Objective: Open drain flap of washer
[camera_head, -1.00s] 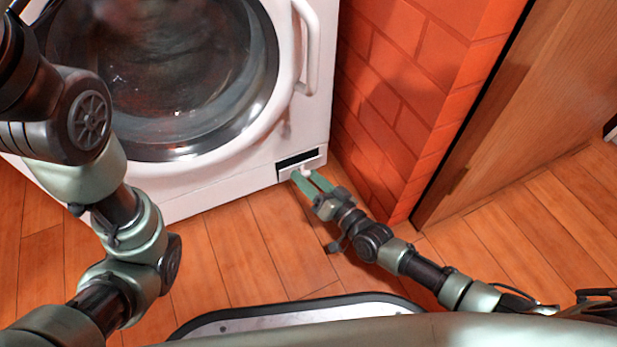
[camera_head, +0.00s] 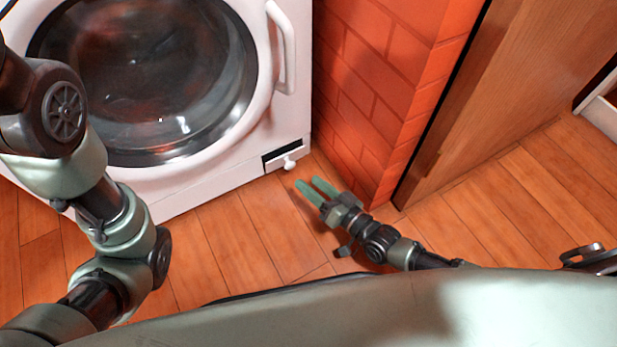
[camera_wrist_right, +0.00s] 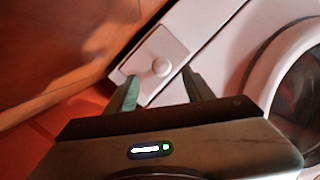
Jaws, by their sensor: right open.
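The white washer (camera_head: 225,171) stands at the upper left of the head view. Its drain flap (camera_head: 276,168) is at the lower right corner of the front, with a dark slot showing above it and a small round white knob (camera_head: 290,164) on it. In the right wrist view the flap (camera_wrist_right: 146,88) and its knob (camera_wrist_right: 161,67) lie ahead of the fingers. My right gripper (camera_head: 307,184) is open and empty, just in front of the knob and apart from it. My left arm crosses the left side; its gripper is out of view.
A red brick wall (camera_head: 365,85) rises right beside the washer, close to my right gripper. A wooden panel (camera_head: 490,105) stands further right. The round glass door (camera_head: 150,75) of the washer is shut. The wooden floor (camera_head: 235,235) in front is clear.

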